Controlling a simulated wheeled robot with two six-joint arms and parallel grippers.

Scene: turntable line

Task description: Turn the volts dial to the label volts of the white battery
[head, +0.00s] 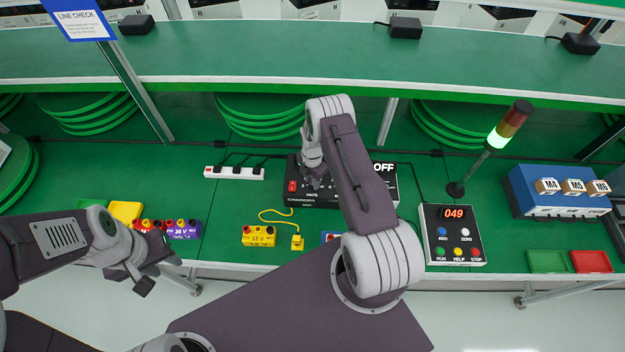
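A black charger unit (393,187) stands at the middle of the bench, with a red switch at its left end, a small volts label and a display reading OFF. My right gripper (316,182) points down at its front panel, by the volts label. It hides the dial, and its finger gap is too small to read. My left gripper (155,268) is empty, fingers apart, over the bench's front edge at the left. A yellow battery marked 12 V (258,236) and a purple battery marked 36 V (183,229) are on the bench. I cannot make out a white battery.
A yellow plug (297,243) on a cord lies left of my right forearm. A white power strip (234,173) lies behind the yellow battery.

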